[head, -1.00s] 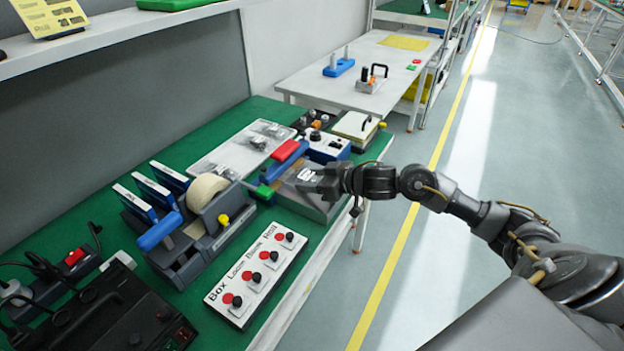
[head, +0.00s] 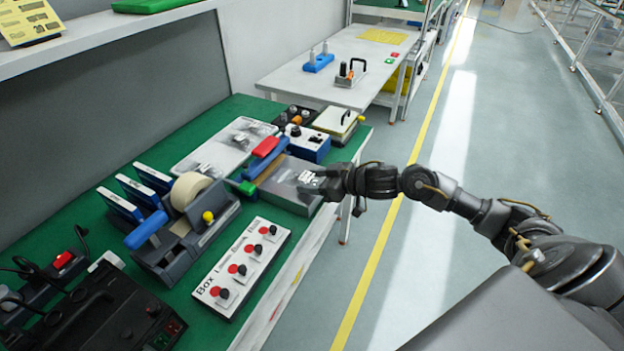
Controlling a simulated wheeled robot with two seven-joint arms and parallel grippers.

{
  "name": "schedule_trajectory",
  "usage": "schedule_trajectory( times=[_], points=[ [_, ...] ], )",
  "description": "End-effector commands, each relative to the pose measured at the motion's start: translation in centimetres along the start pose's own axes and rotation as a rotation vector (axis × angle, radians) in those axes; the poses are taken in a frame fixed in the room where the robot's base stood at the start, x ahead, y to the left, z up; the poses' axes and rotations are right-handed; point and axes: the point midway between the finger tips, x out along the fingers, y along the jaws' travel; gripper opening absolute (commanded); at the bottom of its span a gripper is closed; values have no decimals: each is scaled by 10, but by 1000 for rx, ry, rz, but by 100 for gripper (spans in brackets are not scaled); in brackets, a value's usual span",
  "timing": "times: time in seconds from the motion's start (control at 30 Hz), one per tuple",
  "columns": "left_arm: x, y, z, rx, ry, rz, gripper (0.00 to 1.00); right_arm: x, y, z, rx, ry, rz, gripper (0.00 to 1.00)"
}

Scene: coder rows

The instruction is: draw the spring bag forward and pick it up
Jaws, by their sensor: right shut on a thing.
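The spring bag (head: 308,178) is a small clear bag with a white label. It lies over the grey platform of the sealer (head: 285,194), near the platform's right side. My right gripper (head: 322,182) comes in from the right and is shut on the bag's near side. The fingers and wrist hide part of the bag, and I cannot tell whether it touches the platform. My left gripper is not in view.
The sealer's red and blue arm (head: 265,147) stands just left of the bag. A white tray (head: 190,165) with small bags lies behind it. A button panel (head: 243,267) and tape dispenser (head: 205,235) are nearer. The aisle right of the bench is clear.

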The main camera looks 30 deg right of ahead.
Motion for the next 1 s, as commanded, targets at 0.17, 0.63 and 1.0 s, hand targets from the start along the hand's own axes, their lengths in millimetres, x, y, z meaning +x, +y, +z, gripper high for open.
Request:
schedule_trajectory(
  times=[0.17,0.63,1.0],
  points=[
    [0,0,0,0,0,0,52,0,0,0,0,0,-1,31],
    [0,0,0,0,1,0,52,0,0,0,0,1,0,79],
    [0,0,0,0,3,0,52,-36,1,2,-3,-5,1,79]
  ],
)
